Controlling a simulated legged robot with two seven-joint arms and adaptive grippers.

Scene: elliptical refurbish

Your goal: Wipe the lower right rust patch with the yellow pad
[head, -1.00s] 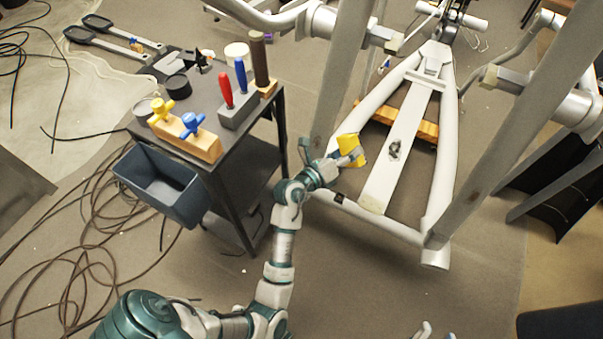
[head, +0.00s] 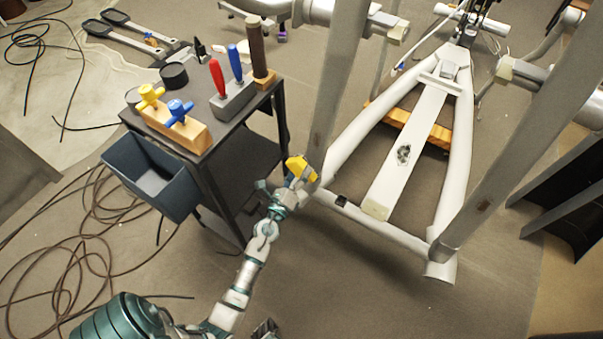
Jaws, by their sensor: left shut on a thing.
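The yellow pad (head: 300,169) is held in my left gripper (head: 293,182), which is shut on it. The pad is just left of the lower end of the left grey upright (head: 340,90); whether they touch I cannot tell. A small brownish patch (head: 485,206) shows low on the right grey upright (head: 510,165), well to the right of the pad. A dark mark (head: 404,154) is on the flat central beam of the elliptical. A dark part that may be my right gripper (head: 265,330) is cut off at the bottom edge; its fingers are unclear.
A dark cart (head: 215,135) stands left of the pad, with red and blue handled tools, a wooden block with knobs and a hanging grey bin (head: 150,178). Cables (head: 80,240) lie at the left. The frame's lower crossbar (head: 370,228) spans low between the uprights; floor in front is clear.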

